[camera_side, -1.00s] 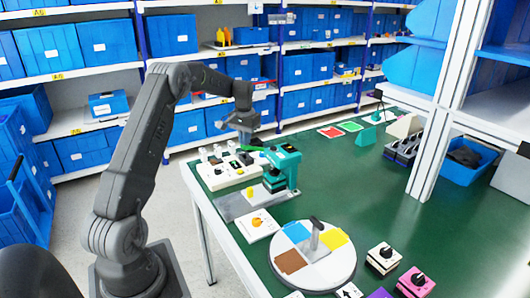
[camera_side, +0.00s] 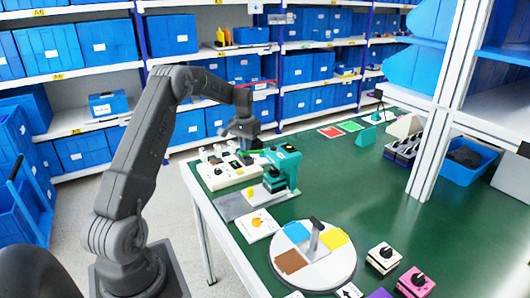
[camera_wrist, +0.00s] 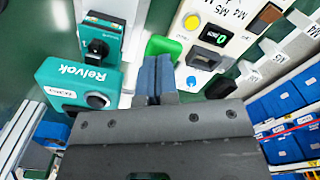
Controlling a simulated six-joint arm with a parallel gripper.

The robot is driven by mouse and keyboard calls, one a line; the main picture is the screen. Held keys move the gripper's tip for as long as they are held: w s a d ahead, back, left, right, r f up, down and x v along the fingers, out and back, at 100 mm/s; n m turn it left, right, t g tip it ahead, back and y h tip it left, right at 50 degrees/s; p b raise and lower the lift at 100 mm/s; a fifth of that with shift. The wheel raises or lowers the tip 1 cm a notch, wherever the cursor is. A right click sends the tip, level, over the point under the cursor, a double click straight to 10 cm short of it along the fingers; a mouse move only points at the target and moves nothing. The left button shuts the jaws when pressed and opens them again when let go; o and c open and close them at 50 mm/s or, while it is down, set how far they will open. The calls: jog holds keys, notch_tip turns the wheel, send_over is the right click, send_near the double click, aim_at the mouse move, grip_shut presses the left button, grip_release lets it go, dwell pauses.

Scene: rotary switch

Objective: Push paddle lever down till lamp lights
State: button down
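A teal press-like machine (camera_side: 284,165) marked "Relvok" stands on the green table; its top shows in the wrist view (camera_wrist: 72,84). A green paddle lever (camera_wrist: 163,46) sticks out beside it, and in the side view the lever (camera_side: 249,151) points left toward my gripper. My gripper (camera_wrist: 157,72) has its two blue-grey fingers together, with nothing seen between them. The fingertips overlap the lower edge of the paddle in the wrist view; whether they touch it I cannot tell. My gripper (camera_side: 243,143) is just above the lever's end. I cannot make out a lit lamp.
A white panel (camera_side: 224,175) with knobs and switches lies left of the machine; its yellow button (camera_wrist: 192,21) and small display (camera_wrist: 214,36) are close to my gripper. A white disc with coloured sectors (camera_side: 313,268) is nearer the front. The table's right middle is clear.

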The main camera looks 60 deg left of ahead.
jog(key=shift+f, duration=0.25)
dwell(0.3)
notch_tip(320, 180, up, 8)
dwell(0.9)
jog(key=shift+r, duration=0.1)
jog(key=s+d+r+m+t, duration=0.1)
jog(key=s+d+r, duration=0.1)
jog(key=d+r, duration=0.35)
jog(key=s+d+r+m+t+y, duration=0.1)
jog(key=d+r, duration=0.1)
jog(key=d, duration=0.7)
jog(key=s+d+r+m, duration=0.15)
jog(key=d+r, duration=0.25)
jog(key=d, duration=0.4)
jog(key=s+d+f+m+t+h, duration=0.1)
jog(key=s+d+f+m+t, duration=0.1)
jog(key=s+d, duration=1.3)
jog(key=s+f+t, duration=0.1)
jog(key=s, duration=0.2)
jog(key=shift+d+f+t, duration=0.15)
jog(key=shift+d+t, duration=0.15)
